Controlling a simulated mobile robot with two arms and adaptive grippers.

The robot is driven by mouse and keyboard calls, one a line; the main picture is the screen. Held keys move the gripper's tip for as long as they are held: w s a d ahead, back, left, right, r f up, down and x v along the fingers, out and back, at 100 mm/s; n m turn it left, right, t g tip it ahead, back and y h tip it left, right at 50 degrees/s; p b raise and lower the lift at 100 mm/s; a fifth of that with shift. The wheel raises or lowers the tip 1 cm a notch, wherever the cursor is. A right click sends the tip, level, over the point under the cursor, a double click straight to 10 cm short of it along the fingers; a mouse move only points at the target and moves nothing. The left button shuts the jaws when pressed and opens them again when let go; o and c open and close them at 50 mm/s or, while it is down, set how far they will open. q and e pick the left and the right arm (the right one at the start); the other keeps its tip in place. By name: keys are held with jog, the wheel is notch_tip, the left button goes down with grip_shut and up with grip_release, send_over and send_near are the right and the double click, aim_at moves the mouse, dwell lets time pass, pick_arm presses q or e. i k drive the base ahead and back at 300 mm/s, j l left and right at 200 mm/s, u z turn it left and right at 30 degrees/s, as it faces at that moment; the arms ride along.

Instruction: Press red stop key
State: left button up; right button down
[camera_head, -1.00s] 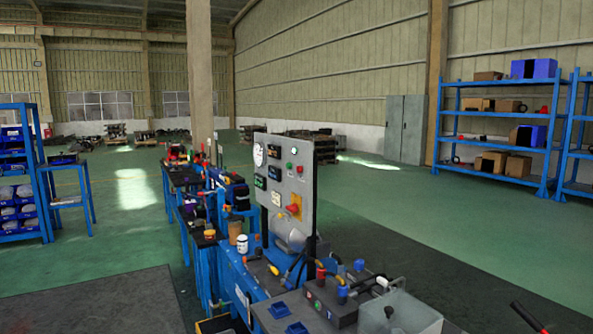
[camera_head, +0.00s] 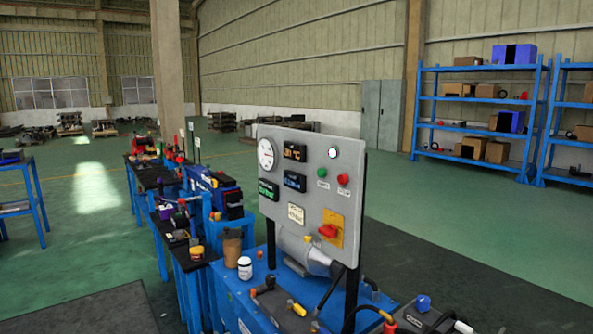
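A grey control panel (camera_head: 309,148) stands upright on a blue bench, right of the middle of the head view. A small round red key (camera_head: 343,180) is on its right side, with a green key (camera_head: 322,173) to its left. A larger red rotary handle (camera_head: 328,231) sits on a yellow plate (camera_head: 333,220) lower down. The panel also carries a round gauge (camera_head: 266,154), dark displays (camera_head: 295,152) and a white lamp (camera_head: 332,152). Neither of my grippers shows in the view.
The blue bench (camera_head: 222,285) holds a white jar (camera_head: 245,268), a brown container (camera_head: 231,246), hoses and fittings. More cluttered benches run behind it to the left. Blue shelves (camera_head: 480,100) with boxes stand at the far right. Green floor (camera_head: 450,225) is open right of the panel.

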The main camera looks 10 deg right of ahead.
aim_at(343, 179)
jog(key=i+j, duration=0.25)
jog(key=i, duration=0.15)
jog(key=i+j+u, duration=0.1)
jog(key=i+j, duration=0.2)
jog(key=i, duration=0.1)
